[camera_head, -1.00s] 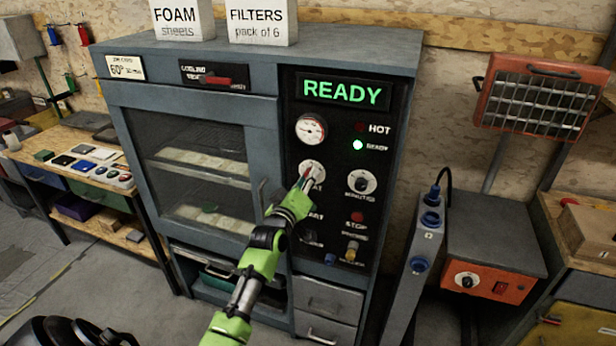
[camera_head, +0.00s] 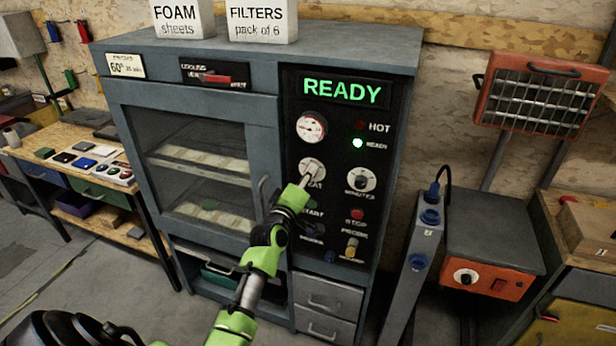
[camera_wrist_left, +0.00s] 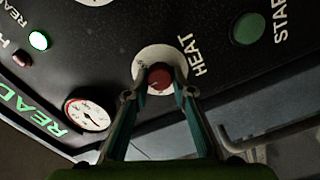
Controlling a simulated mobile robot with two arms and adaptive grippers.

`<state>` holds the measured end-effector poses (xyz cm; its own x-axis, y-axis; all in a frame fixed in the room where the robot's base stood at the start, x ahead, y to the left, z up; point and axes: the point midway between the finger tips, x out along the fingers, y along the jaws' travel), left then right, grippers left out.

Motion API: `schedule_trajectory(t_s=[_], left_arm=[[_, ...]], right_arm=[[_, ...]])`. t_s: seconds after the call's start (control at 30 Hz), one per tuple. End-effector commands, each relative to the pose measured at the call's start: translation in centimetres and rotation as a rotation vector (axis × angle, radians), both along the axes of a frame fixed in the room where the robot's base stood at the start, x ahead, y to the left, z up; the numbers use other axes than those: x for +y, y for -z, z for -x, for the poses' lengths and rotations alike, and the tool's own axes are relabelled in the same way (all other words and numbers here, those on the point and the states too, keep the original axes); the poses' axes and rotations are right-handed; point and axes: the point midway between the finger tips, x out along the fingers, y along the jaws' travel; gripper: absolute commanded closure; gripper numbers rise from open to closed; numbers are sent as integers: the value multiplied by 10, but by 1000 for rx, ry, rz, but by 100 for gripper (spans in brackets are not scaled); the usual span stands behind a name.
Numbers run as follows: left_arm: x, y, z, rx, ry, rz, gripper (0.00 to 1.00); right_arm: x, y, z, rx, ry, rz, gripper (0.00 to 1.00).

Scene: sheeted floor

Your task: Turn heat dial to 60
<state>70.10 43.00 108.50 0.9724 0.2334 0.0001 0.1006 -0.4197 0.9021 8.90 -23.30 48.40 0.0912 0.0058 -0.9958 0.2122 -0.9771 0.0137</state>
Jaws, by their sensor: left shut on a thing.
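The heat dial (camera_wrist_left: 160,76) is a red knob on a pale round plate, with the word HEAT beside it in the left wrist view. In the head view the dial's pale plate (camera_head: 312,168) sits below the gauge, partly hidden by my gripper. My left gripper (camera_head: 306,182) reaches the dial from below. In the left wrist view its two fingers (camera_wrist_left: 160,85) are on either side of the red knob and shut on it. The scale marks and the dial's setting are too small to read. My right gripper is not in view.
The panel has a READY display (camera_head: 342,91), a gauge (camera_head: 311,127), a lit green lamp (camera_head: 357,143), a minutes dial (camera_head: 361,179) and a red stop button (camera_head: 357,214). The cabinet door handle (camera_head: 264,194) is close left of my gripper. A 60° card (camera_head: 126,66) hangs at upper left.

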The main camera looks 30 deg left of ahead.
Motion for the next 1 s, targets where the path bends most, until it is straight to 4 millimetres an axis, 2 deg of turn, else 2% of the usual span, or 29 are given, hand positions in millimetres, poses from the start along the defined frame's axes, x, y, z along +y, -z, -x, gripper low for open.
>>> schedule_trajectory(t_s=[0.13,0.17,0.2,0.23,0.67,0.77,1.0], left_arm=[[0,0,0,0,0,-1,99],[0,0,0,0,0,-1,72],[0,0,0,0,0,-1,62],[0,0,0,0,0,-1,60],[-1,0,6,0,0,-1,60],[-4,1,18,0,0,-1,60],[-15,1,63,2,-1,-2,60]], right_arm=[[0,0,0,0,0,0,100],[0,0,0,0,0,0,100],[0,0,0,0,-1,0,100],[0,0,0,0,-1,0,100],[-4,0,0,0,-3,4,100],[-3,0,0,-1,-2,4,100],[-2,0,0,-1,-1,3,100]])
